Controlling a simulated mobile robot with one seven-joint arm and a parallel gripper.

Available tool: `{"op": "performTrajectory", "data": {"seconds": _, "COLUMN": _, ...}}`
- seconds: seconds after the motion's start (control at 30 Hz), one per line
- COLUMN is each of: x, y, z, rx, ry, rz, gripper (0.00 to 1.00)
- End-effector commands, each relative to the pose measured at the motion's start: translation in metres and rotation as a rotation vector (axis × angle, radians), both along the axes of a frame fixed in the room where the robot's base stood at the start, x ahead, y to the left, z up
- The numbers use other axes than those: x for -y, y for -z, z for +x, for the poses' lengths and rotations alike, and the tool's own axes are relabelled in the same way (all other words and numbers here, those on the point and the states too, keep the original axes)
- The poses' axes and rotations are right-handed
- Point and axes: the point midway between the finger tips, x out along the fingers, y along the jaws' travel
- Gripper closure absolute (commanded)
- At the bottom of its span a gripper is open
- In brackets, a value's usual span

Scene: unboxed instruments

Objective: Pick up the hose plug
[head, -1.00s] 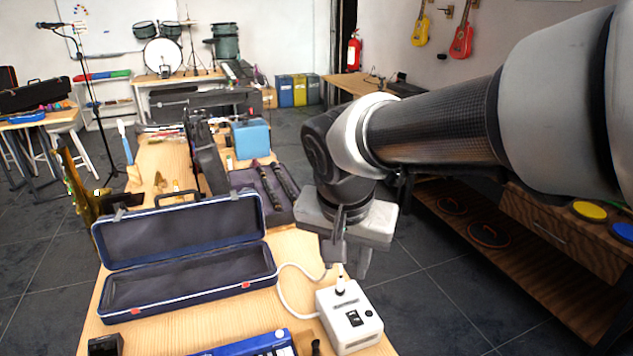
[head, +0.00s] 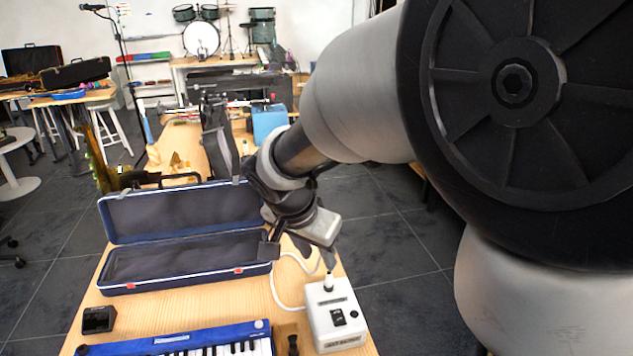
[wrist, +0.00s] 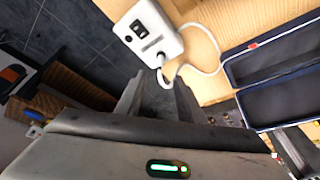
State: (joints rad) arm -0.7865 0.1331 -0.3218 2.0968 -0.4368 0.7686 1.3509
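The hose plug (head: 328,283) is a small white plug with a dark part, standing at the far end of a white box (head: 335,315) with a black switch. A white hose (head: 277,290) loops from there to the left. In the wrist view the hose plug (wrist: 161,61) shows at the near edge of the white box (wrist: 146,32). My gripper (head: 287,249) is just behind and left of the plug, above the table. In the wrist view my gripper (wrist: 158,92) has its fingers apart with nothing between them, and the plug lies just beyond the tips.
An open blue instrument case (head: 190,259) lies left of the white box, close to my gripper. A blue keyboard (head: 195,342) and a small black box (head: 99,319) are at the front. The table's right edge is close to the white box.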

Motion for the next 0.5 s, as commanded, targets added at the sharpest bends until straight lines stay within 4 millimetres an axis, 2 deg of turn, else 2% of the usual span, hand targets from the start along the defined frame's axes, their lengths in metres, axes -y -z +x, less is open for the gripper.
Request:
{"op": "performTrajectory", "data": {"seconds": 0.03, "x": 0.003, "y": 0.014, "z": 0.003, "rx": -0.003, "ry": 0.002, "rz": -0.003, "gripper": 0.65}}
{"op": "performTrajectory", "data": {"seconds": 0.2, "x": 0.01, "y": 0.044, "z": 0.014, "rx": -0.002, "ry": 0.002, "rz": -0.001, "gripper": 0.65}}
{"op": "performTrajectory", "data": {"seconds": 0.5, "x": 0.015, "y": 0.066, "z": 0.023, "rx": -0.001, "ry": 0.0, "rz": 0.0, "gripper": 0.65}}
